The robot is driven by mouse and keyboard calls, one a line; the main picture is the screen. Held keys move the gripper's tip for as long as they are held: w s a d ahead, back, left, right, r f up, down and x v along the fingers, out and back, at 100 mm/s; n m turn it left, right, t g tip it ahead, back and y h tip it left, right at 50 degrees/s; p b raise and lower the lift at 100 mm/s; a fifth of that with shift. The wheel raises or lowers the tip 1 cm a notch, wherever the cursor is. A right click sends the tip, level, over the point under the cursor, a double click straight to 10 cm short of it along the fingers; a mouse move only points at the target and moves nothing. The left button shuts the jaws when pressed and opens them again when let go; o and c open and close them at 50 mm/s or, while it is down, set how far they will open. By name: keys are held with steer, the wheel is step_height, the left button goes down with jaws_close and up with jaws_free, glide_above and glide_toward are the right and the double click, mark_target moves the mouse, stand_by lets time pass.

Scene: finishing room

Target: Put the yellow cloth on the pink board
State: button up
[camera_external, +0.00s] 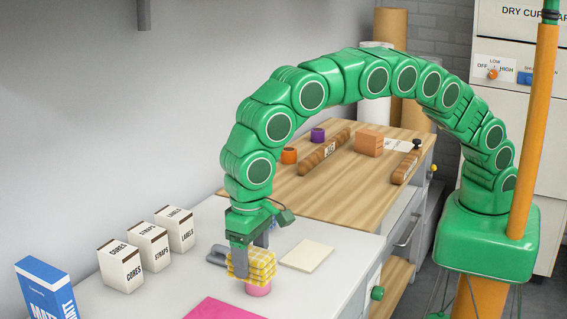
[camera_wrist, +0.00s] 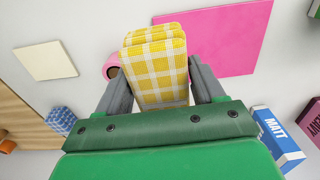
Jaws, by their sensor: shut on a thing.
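The yellow checked cloth (camera_external: 262,262) is a folded stack with white lines. My gripper (camera_wrist: 158,76) is shut on it, with one grey finger on each side, and it also shows in the external view (camera_external: 252,262). The pink board (camera_external: 226,309) lies flat on the white table, cut off by the bottom edge of the external view. In the wrist view the pink board (camera_wrist: 228,38) lies beyond the cloth and to its right. The cloth appears above the table, apart from the board; its exact height is unclear.
A pink roll (camera_external: 258,289) stands close under the cloth, partly hidden. A cream board (camera_external: 307,256) lies to the right. White boxes (camera_external: 147,247) and a blue box (camera_external: 46,289) stand left. A blue checked cloth (camera_wrist: 61,119) shows in the wrist view. A wooden bench (camera_external: 345,200) stands behind.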

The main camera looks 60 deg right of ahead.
steer(key=shift+w+a+f, duration=0.35)
steer(key=shift+w+a, duration=0.1)
steer(key=shift+a, duration=0.25)
steer(key=shift+w+a+f, duration=0.35)
steer(key=shift+w+a, duration=0.1)
steer(key=shift+a, duration=0.25)
steer(key=shift+w+a+f, duration=0.45)
steer(key=shift+a+f, duration=0.2)
steer(key=shift+f, duration=0.25)
steer(key=shift+w+a+f, duration=0.45)
steer(key=shift+a+f, duration=0.2)
steer(key=shift+f, duration=0.3)
steer(key=shift+w+a+f, duration=0.45)
steer(key=shift+a+f, duration=0.2)
steer(key=shift+f, duration=0.25)
steer(key=shift+w+a+f, duration=0.1)
steer(key=shift+a+f, duration=0.05)
steer(key=shift+f, duration=0.15)
steer(key=shift+f, duration=1.5)
steer(key=shift+f, duration=0.15)
steer(key=o, duration=1)
steer(key=shift+o, duration=0.2)
step_height(320, 180, up, 8)
